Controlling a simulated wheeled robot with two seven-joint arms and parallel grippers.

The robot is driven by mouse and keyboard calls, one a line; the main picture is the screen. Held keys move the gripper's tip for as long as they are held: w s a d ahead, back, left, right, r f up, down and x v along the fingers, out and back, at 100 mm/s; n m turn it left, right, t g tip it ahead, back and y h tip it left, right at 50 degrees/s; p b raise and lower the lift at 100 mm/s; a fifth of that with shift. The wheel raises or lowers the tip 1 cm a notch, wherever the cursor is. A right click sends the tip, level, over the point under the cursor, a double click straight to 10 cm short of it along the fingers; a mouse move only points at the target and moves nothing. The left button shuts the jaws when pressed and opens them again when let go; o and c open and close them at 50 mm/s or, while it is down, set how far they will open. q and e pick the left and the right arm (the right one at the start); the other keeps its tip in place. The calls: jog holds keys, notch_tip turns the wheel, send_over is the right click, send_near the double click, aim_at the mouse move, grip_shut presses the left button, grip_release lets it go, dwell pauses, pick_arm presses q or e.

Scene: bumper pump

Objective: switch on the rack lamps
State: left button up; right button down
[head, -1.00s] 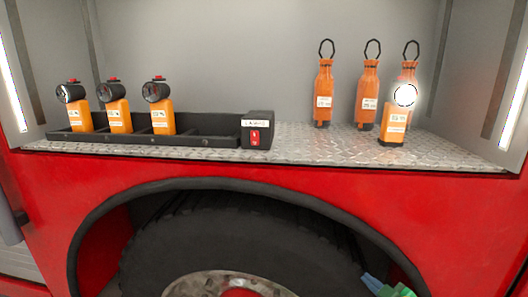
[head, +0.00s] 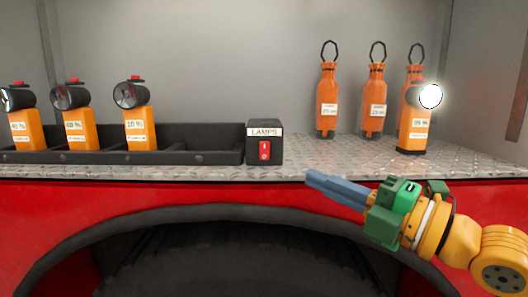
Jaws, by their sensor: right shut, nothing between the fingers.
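The black rack (head: 200,150) stands on the metal shelf at the left. Three orange lamps with black heads stand in it: one at the far left (head: 25,130), one beside it (head: 80,130) and one labelled 10 % (head: 139,128). At the rack's right end is a black box (head: 264,131) labelled LAMPS, with a red rocker switch (head: 264,150) on its front. My right gripper (head: 309,179) is shut and empty, its blue fingers pointing left, below and right of the switch and apart from it. My left gripper is not in view.
A lit orange lamp (head: 413,128) stands outside the rack on the shelf at the right. Three orange bottles with loops (head: 327,106) stand near it. The diamond-plate shelf (head: 340,158) is clear between box and lit lamp. The red body and wheel arch lie below.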

aim_at(264, 151)
jog(key=p+x, duration=0.1)
jog(key=x, duration=0.2)
jog(key=p+x, duration=0.2)
jog(key=x, duration=0.1)
jog(key=p+x, duration=0.2)
jog(key=x, duration=0.1)
jog(key=shift+r, duration=0.3)
jog(key=w+p, duration=0.2)
jog(key=w, duration=0.1)
jog(key=shift+w+a+r, duration=0.15)
jog(key=shift+w+a, duration=0.1)
jog(key=shift+a, duration=0.15)
jog(key=shift+w, duration=0.55)
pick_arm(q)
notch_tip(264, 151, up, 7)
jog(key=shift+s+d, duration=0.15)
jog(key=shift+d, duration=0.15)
pick_arm(e)
jog(key=shift+d, duration=0.1)
